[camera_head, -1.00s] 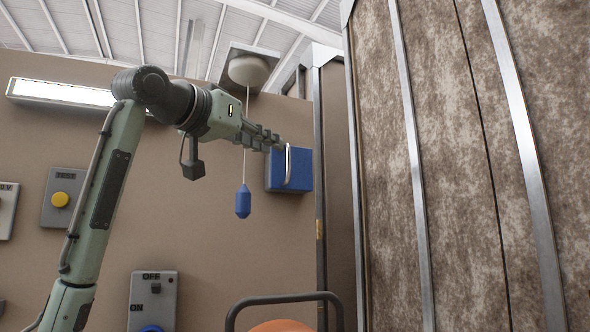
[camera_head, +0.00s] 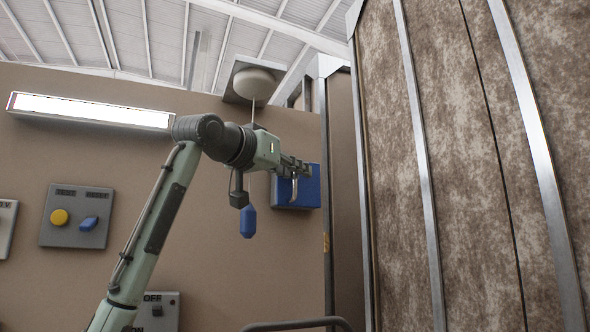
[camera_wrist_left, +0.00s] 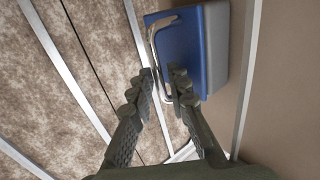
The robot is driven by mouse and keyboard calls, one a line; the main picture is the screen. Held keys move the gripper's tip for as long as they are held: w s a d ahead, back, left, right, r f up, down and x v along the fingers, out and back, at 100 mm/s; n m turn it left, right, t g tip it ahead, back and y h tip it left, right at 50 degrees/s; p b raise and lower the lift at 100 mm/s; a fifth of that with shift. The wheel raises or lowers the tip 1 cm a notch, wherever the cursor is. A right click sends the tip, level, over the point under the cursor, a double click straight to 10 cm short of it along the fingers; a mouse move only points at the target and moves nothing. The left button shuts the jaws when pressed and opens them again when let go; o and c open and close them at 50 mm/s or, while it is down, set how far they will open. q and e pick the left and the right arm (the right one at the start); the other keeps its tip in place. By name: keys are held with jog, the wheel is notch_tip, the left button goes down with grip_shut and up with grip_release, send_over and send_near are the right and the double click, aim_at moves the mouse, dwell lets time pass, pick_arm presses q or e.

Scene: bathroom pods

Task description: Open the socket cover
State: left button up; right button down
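The socket cover (camera_head: 310,192) is a blue box face on the wall with a silver bar handle (camera_head: 294,188). In the left wrist view the blue cover (camera_wrist_left: 183,48) sits on a grey base, and its handle (camera_wrist_left: 156,56) runs down between my fingers. The cover looks shut. My left gripper (camera_head: 300,168) is at the handle, hiding part of the cover. In the left wrist view my left gripper (camera_wrist_left: 162,76) is open, with one finger on each side of the handle bar. Contact with the bar cannot be told. My right gripper is not in view.
A blue pull-cord handle (camera_head: 248,222) hangs below my left wrist. A panel with yellow and blue knobs (camera_head: 76,216) and an on/off switch box (camera_head: 160,308) are on the wall to the left. A brown metal-ribbed pod wall (camera_head: 450,160) stands close on the right.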

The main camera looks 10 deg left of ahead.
pick_arm(q)
grip_shut()
jog(key=shift+d, duration=0.15)
dwell(0.4)
